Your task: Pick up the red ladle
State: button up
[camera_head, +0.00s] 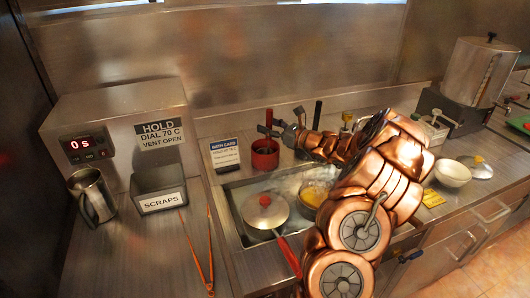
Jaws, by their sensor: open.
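I cannot tell for certain which item is the red ladle. A red cup-like vessel (265,154) stands on the counter behind the sink, with a dark-tipped upright handle (269,118) at it. A red handle (288,256) also reaches toward the front from the lidded pan in the sink. My gripper (280,127) is open beside and above the red vessel, at the end of my copper arm. No held object shows between its fingers; whether they touch the upright handle is unclear.
The sink (234,222) holds the lidded pan (266,211) and a yellow-filled bowl (315,193). A bath card (225,154), scraps bin (160,199), metal mug (91,196) and tongs (197,256) are leftward. A white bowl (452,173) is rightward. My arm hides part of the counter.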

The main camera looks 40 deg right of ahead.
jog(key=shift+w, duration=0.1)
grip_shut()
dwell(0.4)
jog(key=shift+r, duration=0.15)
